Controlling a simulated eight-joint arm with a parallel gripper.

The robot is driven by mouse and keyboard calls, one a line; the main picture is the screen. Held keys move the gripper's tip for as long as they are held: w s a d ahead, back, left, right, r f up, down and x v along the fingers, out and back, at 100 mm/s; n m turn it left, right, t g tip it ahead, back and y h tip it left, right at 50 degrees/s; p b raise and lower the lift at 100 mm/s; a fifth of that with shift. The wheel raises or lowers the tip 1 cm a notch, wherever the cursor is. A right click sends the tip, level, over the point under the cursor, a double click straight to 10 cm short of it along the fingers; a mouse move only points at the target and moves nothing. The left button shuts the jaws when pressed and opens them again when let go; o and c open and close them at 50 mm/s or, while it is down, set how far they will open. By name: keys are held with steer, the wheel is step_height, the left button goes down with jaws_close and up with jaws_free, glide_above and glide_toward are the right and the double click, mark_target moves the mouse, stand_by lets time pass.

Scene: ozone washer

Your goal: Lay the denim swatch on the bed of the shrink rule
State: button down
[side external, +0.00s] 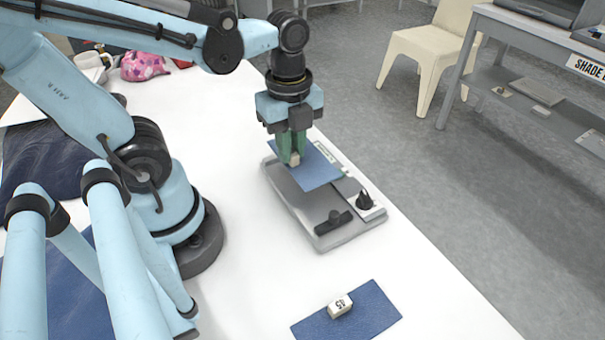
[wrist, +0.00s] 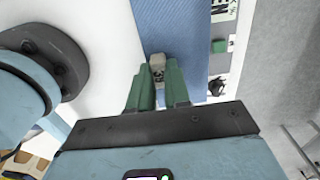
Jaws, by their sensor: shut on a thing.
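My gripper (side external: 291,158), with green fingers, is shut on a small pale block (wrist: 157,68) on the denim swatch (side external: 319,168). The swatch is a flat blue piece; it also shows in the wrist view (wrist: 187,28), extending ahead of the fingers. The shrink rule (side external: 300,210) is a grey, flat device on the white table, with a black handle (side external: 333,222) and a black knob (side external: 365,201). The swatch is over the far part of its bed, roughly level. I cannot tell whether it touches the bed. It hides part of the bed beneath.
Another blue swatch (side external: 372,310) with a block marked 45 (side external: 339,306) lies nearer the camera. Dark cloth (side external: 40,160) and a pink patterned bundle (side external: 146,66) lie at left. Clear white table (side external: 240,270) lies between my base and the rule. The table's right edge is close.

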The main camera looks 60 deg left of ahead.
mark_target(292, 191)
steer(key=shift+f, duration=3.6)
steer(key=c, duration=1)
jaws_free()
